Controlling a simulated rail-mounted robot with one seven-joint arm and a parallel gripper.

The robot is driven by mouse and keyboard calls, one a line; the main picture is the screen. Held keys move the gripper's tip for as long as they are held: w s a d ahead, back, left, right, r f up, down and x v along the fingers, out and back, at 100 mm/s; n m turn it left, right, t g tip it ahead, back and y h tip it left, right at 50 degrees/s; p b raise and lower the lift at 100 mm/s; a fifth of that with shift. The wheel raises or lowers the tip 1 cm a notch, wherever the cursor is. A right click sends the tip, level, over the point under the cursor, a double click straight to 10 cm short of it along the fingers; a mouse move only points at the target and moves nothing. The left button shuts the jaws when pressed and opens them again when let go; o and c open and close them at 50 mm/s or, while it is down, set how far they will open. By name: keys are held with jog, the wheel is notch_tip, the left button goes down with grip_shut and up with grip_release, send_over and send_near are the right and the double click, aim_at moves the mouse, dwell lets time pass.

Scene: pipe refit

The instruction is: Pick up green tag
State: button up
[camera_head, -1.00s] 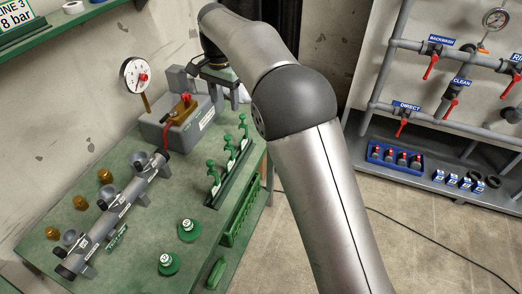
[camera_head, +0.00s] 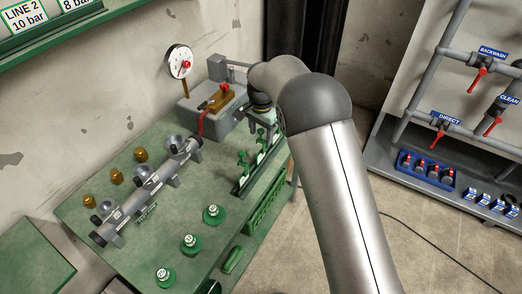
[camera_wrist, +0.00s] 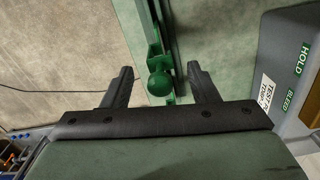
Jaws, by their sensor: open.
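Several green knob-topped pieces, which look like the green tags, stand upright in a narrow green rack on the bench; one (camera_head: 243,160) shows in the head view. My gripper (camera_head: 265,121) is above the far end of this rack, partly hidden by my arm. In the wrist view my gripper (camera_wrist: 160,70) is open, one dark finger on each side of a green knob-topped piece (camera_wrist: 158,82). The knob lies between the fingers in the picture, with gaps at both sides. I cannot tell its depth relative to the fingertips.
A grey box with labels (camera_wrist: 290,70) stands right of the gripper in the wrist view; the grey test block (camera_head: 205,112) is behind the rack. A pipe assembly (camera_head: 150,190), brass caps (camera_head: 116,176) and green round pieces (camera_head: 190,243) occupy the green bench (camera_head: 125,255).

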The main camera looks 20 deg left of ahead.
jog(key=shift+f, duration=0.95)
grip_shut()
jog(key=shift+r, duration=0.15)
